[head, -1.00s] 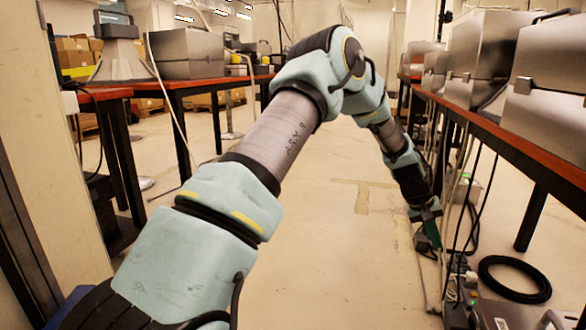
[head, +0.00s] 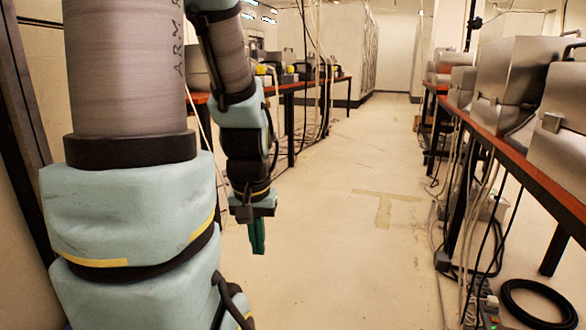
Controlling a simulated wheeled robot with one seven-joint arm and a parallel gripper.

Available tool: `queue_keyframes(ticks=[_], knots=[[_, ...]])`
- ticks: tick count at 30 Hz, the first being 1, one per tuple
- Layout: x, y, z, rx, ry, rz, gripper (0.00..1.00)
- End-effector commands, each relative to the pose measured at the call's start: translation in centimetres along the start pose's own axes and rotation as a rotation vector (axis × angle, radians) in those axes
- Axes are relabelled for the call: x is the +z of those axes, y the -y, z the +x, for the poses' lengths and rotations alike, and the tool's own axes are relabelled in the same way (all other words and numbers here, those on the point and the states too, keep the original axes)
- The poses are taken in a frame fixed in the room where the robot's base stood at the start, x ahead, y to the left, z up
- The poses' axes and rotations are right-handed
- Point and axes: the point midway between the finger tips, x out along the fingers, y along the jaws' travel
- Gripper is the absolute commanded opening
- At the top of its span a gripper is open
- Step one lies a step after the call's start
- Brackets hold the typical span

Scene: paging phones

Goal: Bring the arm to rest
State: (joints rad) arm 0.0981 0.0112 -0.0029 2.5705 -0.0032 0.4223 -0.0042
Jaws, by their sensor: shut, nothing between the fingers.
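My arm stands large on the left side of the head view, with its upper link upright and its forearm hanging down behind it. My gripper (head: 257,236) is at the end of the forearm, pointing down, with green fingers shut and nothing between them. It hangs in free air over the pale floor, left of the middle of the picture, apart from the benches. The top of the arm is cut off by the picture's upper edge.
A red-edged bench (head: 510,160) with metal cases (head: 519,78) runs along the right, with hanging cables (head: 462,200) below it. A black cable coil (head: 538,303) lies on the floor at lower right. Another bench (head: 293,86) stands behind my arm. The middle aisle floor (head: 350,265) is clear.

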Motion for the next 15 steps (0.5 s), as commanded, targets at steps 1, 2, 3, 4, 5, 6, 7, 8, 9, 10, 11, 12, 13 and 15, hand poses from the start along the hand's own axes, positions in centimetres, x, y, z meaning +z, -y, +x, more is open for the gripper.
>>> queue_keyframes(ticks=[1,2,3,4,5,6,7,8,9,10,11,12,13,15], knots=[[-0.6,-0.2,-2.0,0.001,-0.001,0.005,0.00],[-0.7,-0.2,-2.5,0.001,-0.001,0.005,0.00],[-0.8,-0.2,-3.2,0.001,-0.001,0.005,0.00],[-0.9,-0.2,-3.8,0.001,-0.001,0.005,0.00],[-1.0,-0.2,-4.4,0.002,-0.001,0.005,0.00],[-1.1,-0.2,-5.2,0.002,-0.001,0.005,0.00],[-1.2,-0.2,-5.9,0.002,-0.001,0.005,0.00],[-1.3,-0.2,-6.5,0.002,-0.001,0.005,0.00],[-1.5,-0.3,-7.6,0.002,-0.001,0.005,0.00],[-1.6,-0.3,-8.3,0.002,-0.001,0.005,0.00],[-1.7,-0.3,-9.3,0.002,-0.002,0.005,0.00],[-1.9,-0.3,-10.5,0.002,-0.002,0.005,0.00],[-2.0,-0.3,-11.4,0.002,-0.002,0.005,0.00],[-2.3,-0.3,-13.7,0.002,-0.002,0.005,0.00]])
